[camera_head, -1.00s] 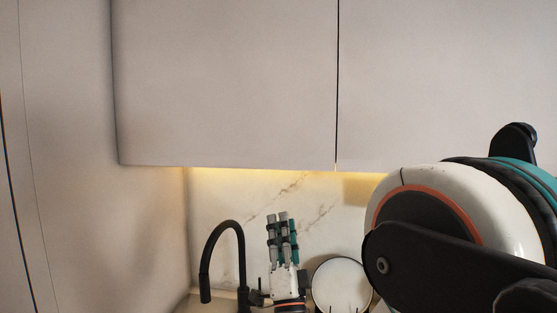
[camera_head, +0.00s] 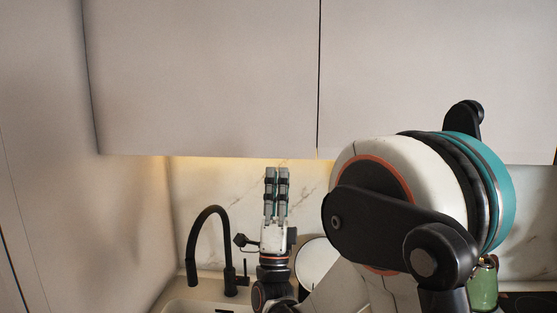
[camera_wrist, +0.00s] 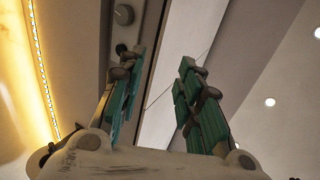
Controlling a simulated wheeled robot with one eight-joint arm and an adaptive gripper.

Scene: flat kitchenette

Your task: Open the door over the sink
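The door over the sink (camera_head: 205,80) is a plain pale upper cabinet panel without a visible handle. It is shut, flush with the panel to its right. My gripper (camera_head: 277,172) points straight up in the head view. Its fingertips show just below the door's lower edge, towards the right end of the door. In the wrist view my gripper (camera_wrist: 160,85) is open, with its two teal-padded fingers apart. A pale strip, apparently the door's lower edge (camera_wrist: 183,50), runs through the gap between them. I cannot tell whether the fingers touch it.
A black faucet (camera_head: 211,212) stands over the sink (camera_head: 190,300), left of my gripper. A round white plate (camera_head: 316,262) stands behind my arm. A green bottle (camera_head: 483,288) is at right. A tall pale wall panel (camera_head: 45,170) closes off the left side.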

